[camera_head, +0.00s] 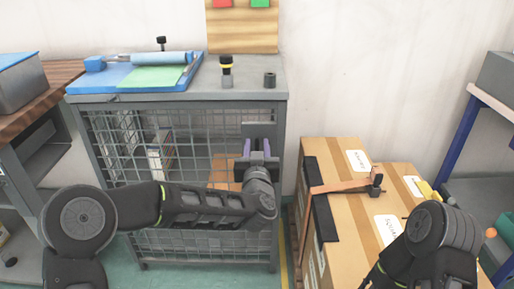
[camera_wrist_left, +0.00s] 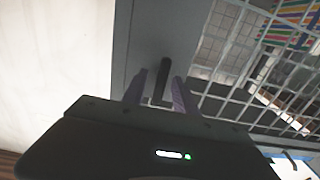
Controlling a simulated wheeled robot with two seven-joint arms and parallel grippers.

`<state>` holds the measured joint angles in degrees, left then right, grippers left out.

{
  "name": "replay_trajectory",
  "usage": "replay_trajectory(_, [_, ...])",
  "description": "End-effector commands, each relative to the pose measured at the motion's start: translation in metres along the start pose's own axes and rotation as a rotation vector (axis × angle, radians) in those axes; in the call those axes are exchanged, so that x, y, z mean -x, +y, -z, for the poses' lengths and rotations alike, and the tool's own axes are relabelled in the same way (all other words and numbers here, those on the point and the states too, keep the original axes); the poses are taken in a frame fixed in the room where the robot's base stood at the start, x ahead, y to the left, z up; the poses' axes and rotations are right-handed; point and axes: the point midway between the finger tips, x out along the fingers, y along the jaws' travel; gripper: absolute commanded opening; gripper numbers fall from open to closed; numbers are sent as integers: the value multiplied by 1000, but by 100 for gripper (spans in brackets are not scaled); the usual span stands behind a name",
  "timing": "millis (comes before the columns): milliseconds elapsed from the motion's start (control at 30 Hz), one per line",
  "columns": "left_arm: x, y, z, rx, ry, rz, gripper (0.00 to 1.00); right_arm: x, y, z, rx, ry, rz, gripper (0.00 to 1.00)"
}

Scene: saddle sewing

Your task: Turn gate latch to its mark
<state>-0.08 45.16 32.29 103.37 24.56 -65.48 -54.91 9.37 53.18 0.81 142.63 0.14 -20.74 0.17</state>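The gate latch is a dark upright handle (camera_wrist_left: 162,78) on a grey plate (camera_wrist_left: 160,30) at the edge of the wire mesh gate (camera_head: 125,135). My left gripper (camera_head: 260,147) is in front of the gate's upper right part and hides the latch in the head view. In the left wrist view, its two purple-grey fingers (camera_wrist_left: 157,92) are apart, with the handle between them. A gap shows on both sides of the handle. I cannot make out the latch's mark. My right arm is at the lower right of the head view; its fingers are not visible.
A grey bench top (camera_head: 245,95) above the gate carries a blue tray (camera_head: 85,88), a black-and-yellow knob (camera_head: 226,64) and a dark cylinder (camera_head: 269,80). Cardboard boxes (camera_head: 335,150) with a brown strap stand right of the cage. A blue-framed rack (camera_head: 461,135) stands far right.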

Motion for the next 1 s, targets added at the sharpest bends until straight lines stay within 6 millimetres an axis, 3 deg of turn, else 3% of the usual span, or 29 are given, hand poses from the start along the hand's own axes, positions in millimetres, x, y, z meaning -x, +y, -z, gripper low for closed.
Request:
replay_trajectory(67, [0, 0, 0, 0, 0, 0, 35, 0, 0, 0, 0, 0, 0, 36])
replay_trajectory(500, [0, 0, 0, 0, 0, 0, 0, 0, 0, 0, 0, 0, 0, 36])
replay_trajectory(1000, [0, 0, 0, 4, 1, 1, 0, 0, 0, 0, 0, 0, 0, 36])
